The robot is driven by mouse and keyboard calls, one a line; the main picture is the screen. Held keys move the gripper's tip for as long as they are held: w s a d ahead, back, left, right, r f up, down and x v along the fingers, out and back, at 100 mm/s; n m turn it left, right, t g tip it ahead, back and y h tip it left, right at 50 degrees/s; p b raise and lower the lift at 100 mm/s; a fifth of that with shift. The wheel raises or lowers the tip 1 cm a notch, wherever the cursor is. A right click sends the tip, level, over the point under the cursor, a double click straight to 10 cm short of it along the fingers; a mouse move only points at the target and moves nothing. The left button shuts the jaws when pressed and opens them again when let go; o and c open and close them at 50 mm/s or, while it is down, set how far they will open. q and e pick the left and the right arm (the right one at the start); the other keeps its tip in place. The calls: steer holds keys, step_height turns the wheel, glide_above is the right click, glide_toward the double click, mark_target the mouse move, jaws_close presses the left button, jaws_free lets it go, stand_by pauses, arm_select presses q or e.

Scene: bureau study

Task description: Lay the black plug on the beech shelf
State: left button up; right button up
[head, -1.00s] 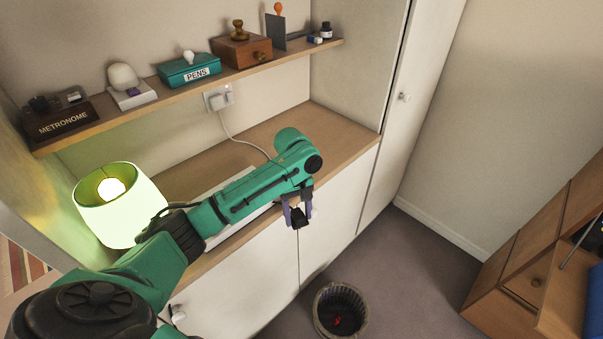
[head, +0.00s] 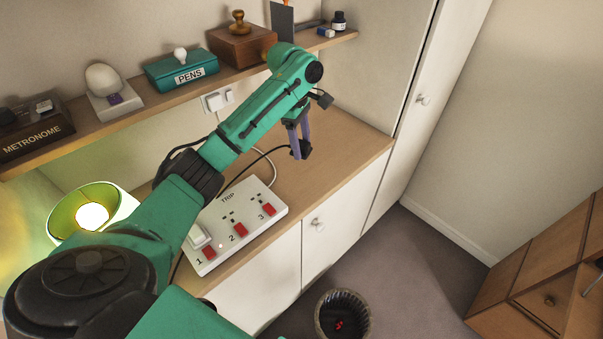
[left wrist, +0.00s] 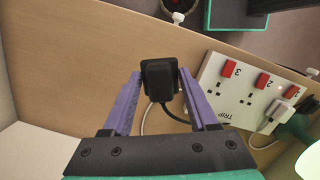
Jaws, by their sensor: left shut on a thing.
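The black plug (left wrist: 158,80) is held between the purple fingers of my left gripper (left wrist: 157,95) in the left wrist view. In the head view the gripper (head: 301,150) points down over the lower beech-coloured surface (head: 340,145), with the dark plug (head: 297,150) at its fingertips. I cannot tell whether the plug touches the wood. A black cable runs from the plug side toward the socket strip. An upper beech-coloured shelf (head: 150,103) runs along the wall, carrying several objects. My right gripper is not in view.
A white socket strip (head: 235,225) marked TRIP, with red switches and a white plug, lies on the lower surface. A lit lamp (head: 90,213) stands left. A pens box (head: 182,69) is on the upper shelf. A bin (head: 343,315) stands below. Wood right of the gripper is clear.

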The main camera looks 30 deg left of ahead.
arm_select(q)
steer(key=shift+s+f+p, duration=0.2)
steer(key=shift+s+f, duration=0.05)
steer(key=shift+f, duration=0.4)
steer(key=shift+s+f+p, duration=0.15)
steer(key=shift+s+f, duration=0.1)
steer(key=shift+f, duration=0.35)
steer(key=f, duration=0.2)
steer(key=w+f, duration=0.1)
steer(key=f, duration=0.2)
steer(key=w+f+p, duration=0.1)
steer(key=f, duration=0.2)
steer(key=shift+w+a, duration=0.1)
steer(key=shift+w, duration=0.15)
steer(key=shift+s+f, duration=0.15)
steer(key=shift+f, duration=0.45)
steer(key=shift+s, duration=0.2)
steer(key=shift+f, duration=0.1)
steer(key=o, duration=1.4)
steer(key=shift+w, duration=0.1)
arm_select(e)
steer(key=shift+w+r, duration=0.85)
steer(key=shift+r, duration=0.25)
